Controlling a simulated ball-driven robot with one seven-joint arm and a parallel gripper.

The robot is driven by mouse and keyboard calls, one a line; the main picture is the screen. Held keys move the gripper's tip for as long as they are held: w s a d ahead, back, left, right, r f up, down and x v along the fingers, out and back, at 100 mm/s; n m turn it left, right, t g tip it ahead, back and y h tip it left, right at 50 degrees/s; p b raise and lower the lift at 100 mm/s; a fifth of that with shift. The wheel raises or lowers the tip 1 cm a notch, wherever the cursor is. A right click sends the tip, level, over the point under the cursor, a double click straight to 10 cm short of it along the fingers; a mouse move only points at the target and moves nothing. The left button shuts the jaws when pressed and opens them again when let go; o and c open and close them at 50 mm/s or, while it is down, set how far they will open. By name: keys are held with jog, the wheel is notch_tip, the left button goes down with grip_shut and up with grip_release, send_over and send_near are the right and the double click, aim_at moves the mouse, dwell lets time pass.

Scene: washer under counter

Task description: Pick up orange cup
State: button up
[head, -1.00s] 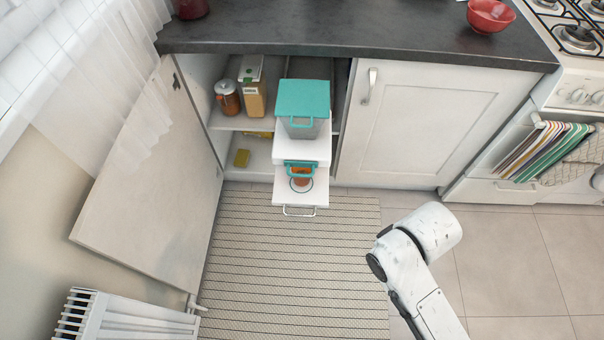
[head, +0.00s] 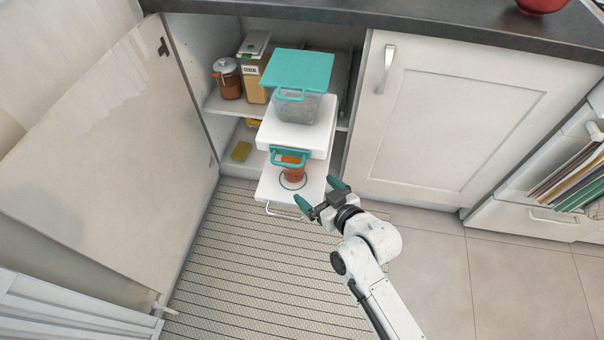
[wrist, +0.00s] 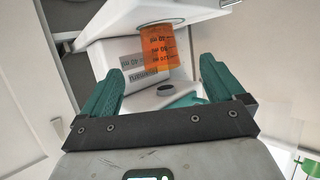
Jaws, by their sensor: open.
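The orange cup (head: 293,172) is on the lower pulled-out white shelf (head: 268,188), inside a teal ring marking. A teal handle (head: 289,155) shows just above and in front of its upper part. In the wrist view the translucent orange cup (wrist: 160,46) has dark measuring marks and appears between the fingers, beyond their tips. My gripper (head: 322,195) has teal fingers spread apart. It is open and empty, in front of the shelf and to the right of the cup, apart from it. The fingers also show in the wrist view (wrist: 160,80).
A teal-lidded container (head: 298,105) sits on the upper pulled-out shelf (head: 290,137) above the cup. The open cabinet door (head: 110,150) stands at left; a closed door (head: 455,125) is at right. A jar (head: 228,80) and cereal box (head: 254,75) stand inside.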

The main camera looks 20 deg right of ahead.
aim_at(300, 173)
jog(key=shift+w+f, duration=0.15)
jog(key=shift+w, duration=0.3)
jog(key=b+x, duration=0.2)
jog(key=x, duration=0.8)
jog(key=shift+r, duration=0.2)
jog(key=shift+c, duration=0.3)
jog(key=c, duration=1.2)
jog(key=shift+o, duration=0.2)
jog(key=shift+r, duration=0.5)
jog(key=s+d+p, duration=0.2)
jog(key=s+d, duration=0.1)
jog(key=s, duration=1.4)
jog(key=shift+s+r, duration=0.3)
jog(key=shift+s, duration=0.05)
